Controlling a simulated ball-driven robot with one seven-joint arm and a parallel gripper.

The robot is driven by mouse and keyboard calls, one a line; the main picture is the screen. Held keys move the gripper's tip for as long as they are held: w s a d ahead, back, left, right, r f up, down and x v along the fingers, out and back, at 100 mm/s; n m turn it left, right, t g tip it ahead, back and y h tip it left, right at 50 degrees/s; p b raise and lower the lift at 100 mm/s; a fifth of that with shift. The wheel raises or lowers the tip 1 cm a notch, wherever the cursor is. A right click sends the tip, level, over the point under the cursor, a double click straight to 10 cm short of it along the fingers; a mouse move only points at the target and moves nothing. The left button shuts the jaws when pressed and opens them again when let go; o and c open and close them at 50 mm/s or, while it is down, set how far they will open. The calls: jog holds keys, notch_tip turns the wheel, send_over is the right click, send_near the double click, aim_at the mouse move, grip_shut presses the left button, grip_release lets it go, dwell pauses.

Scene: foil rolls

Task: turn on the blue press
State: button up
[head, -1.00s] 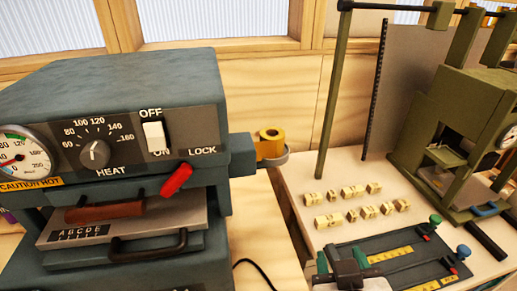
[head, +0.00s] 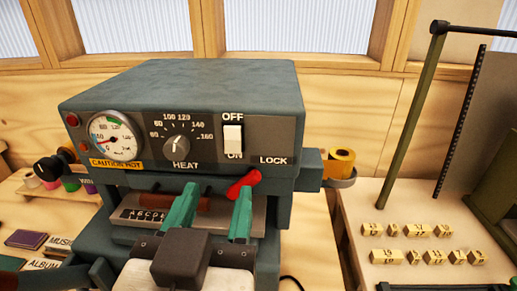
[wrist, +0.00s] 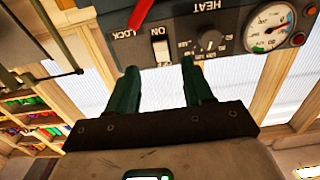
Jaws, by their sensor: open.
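The blue press (head: 180,85) is a blue-grey machine in the middle of the head view. Its white rocker switch (head: 233,138) sits on the dark front panel between the words OFF above and ON below; which way it is tipped is hard to tell. My gripper (head: 216,191) is open and empty in front of the press, its green fingers a little below the switch in the picture. In the wrist view, upside down, the switch (wrist: 160,49) appears just beyond and between the fingertips (wrist: 159,66), apart from them.
A red lock lever (head: 243,184) is close by the right finger. A heat knob (head: 176,145) and gauge (head: 113,136) are left of the switch. A yellow foil roll (head: 341,161) is at the press's right side. Small brass type blocks (head: 414,258) lie on the right table.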

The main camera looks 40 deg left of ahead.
aim_at(232, 154)
jog(key=p+x, duration=0.1)
jog(key=x, duration=0.7)
jog(key=shift+w+a+p, duration=0.15)
jog(key=shift+p, duration=0.25)
jog(key=shift+c, duration=0.3)
grip_shut()
jog(key=shift+f, duration=0.15)
